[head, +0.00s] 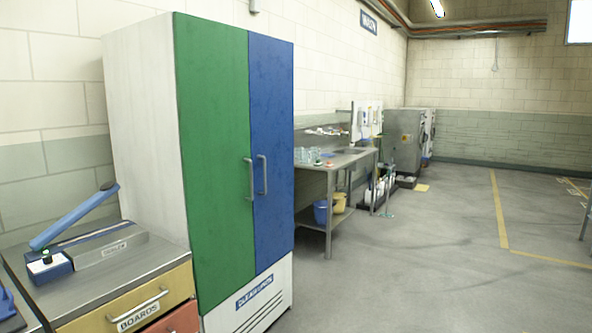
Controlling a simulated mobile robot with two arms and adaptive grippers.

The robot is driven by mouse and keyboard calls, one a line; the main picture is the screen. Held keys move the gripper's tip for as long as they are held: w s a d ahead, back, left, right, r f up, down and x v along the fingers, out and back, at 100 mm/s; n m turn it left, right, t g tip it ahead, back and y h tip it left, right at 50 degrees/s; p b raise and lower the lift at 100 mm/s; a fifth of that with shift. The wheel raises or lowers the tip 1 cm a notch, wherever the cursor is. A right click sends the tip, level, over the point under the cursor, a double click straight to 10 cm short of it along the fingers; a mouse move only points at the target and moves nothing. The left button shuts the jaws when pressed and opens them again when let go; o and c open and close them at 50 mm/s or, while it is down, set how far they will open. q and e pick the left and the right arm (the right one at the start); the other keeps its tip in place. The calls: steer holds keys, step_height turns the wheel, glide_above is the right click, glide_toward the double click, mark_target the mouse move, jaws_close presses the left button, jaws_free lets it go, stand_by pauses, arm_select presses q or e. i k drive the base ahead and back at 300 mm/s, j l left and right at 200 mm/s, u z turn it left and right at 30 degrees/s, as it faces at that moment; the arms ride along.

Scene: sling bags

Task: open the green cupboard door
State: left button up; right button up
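The green cupboard door (214,150) is the left door of a tall white cupboard (146,130) in the left half of the head view. It looks shut, flush beside the blue door (271,150). The green door's upright metal handle (249,179) is near its right edge, close to the blue door's handle (262,175). Below the doors is a white base panel with a blue label (255,290). Neither of my grippers shows in the head view.
A metal-topped drawer unit (110,273) with a blue-handled tool (72,220) stands left of the cupboard. A steel sink table (335,164) with blue (321,212) and yellow buckets (339,203) stands to its right. The grey floor in front (430,260) is clear.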

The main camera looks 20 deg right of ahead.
mark_target(211, 57)
steer(key=z, duration=0.3)
steer(key=i, duration=0.95)
steer(key=u, duration=0.05)
